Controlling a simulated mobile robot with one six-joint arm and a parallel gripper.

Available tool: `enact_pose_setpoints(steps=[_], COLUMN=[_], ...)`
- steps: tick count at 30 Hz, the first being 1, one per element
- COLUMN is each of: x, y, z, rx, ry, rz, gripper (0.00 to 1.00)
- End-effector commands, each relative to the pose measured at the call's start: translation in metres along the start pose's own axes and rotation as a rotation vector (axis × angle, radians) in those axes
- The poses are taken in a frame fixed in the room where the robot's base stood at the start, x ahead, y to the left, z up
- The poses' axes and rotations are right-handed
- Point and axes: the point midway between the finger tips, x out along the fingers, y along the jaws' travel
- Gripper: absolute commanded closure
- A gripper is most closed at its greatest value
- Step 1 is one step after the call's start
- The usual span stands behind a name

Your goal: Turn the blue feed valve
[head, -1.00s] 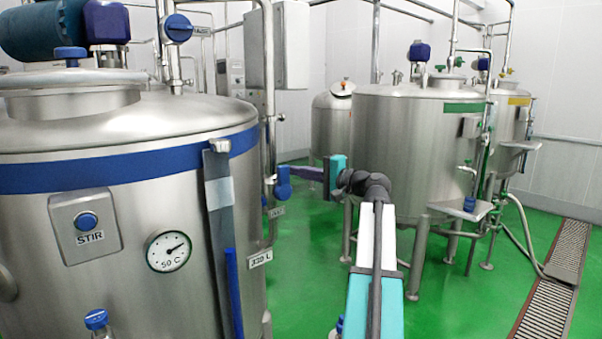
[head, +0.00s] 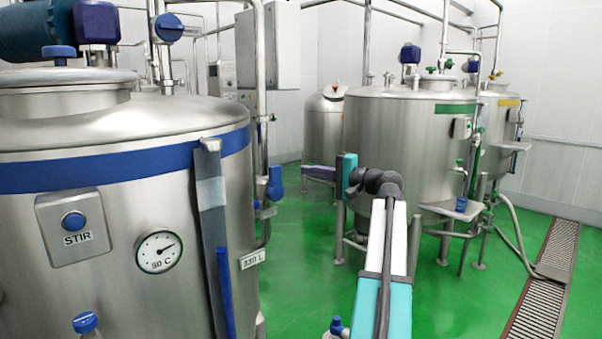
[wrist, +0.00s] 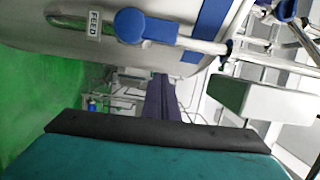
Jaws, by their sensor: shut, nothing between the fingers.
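The blue feed valve (head: 275,183) sits on the vertical pipe at the right side of the near tank. In the wrist view the blue valve (wrist: 131,25) is at the top, beside a FEED label (wrist: 95,23), with its handle lying along the pipe. My gripper (head: 305,170) is to the right of the valve in the head view, with a small gap between fingertips and handle. Its dark fingers are shut and empty; in the wrist view my gripper (wrist: 160,77) points past the valve, which is off to one side.
The near tank (head: 110,220) with a STIR button (head: 73,221) and dial (head: 158,252) fills the left. Another blue valve (head: 168,27) is higher up. More tanks (head: 405,150) stand behind my arm.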

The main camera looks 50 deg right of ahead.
Motion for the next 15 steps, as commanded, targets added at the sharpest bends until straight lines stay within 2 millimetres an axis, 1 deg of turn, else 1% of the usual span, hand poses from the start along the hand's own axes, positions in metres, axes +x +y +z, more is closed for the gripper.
enact_pose_setpoints(steps=[3, 9, 12, 15], x=[-0.019, -0.048, -0.058, -0.064], y=[0.002, 0.002, 0.001, 0.001], z=[0.000, 0.001, 0.001, 0.001], rx=[0.000, -0.001, -0.001, 0.000], ry=[0.002, 0.001, 0.001, -0.001], rz=[0.000, 0.000, 0.000, 0.000], gripper=[1.00, 1.00, 1.00, 1.00])
